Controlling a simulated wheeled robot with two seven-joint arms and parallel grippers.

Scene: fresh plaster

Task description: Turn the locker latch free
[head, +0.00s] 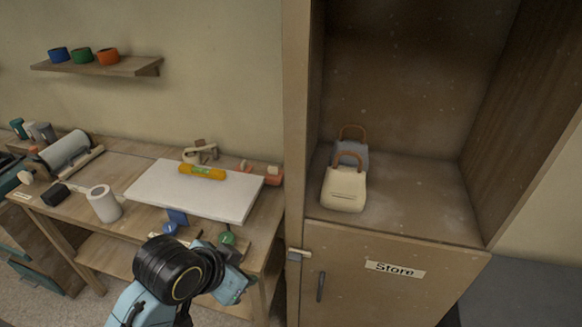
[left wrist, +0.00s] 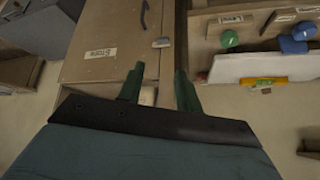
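The locker (head: 395,300) stands right of the bench, with an open upper compartment and a shut lower door labelled "Store". The small pale latch (head: 298,254) lies roughly level across the door's upper left corner and the side post. It also shows in the left wrist view (left wrist: 161,42), beyond and between the fingertips. My left gripper (head: 243,284) is left of the latch and apart from it. In the left wrist view its two green fingers (left wrist: 158,80) are spread with nothing between them. My right gripper is in neither view.
A dark door handle (head: 321,287) is right of and below the latch. Two handbags (head: 344,188) stand in the upper compartment. The bench at left holds a white board (head: 225,202), an orange-yellow roll (head: 202,172) and a white cylinder (head: 104,204). The bench's right end is close to my left gripper.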

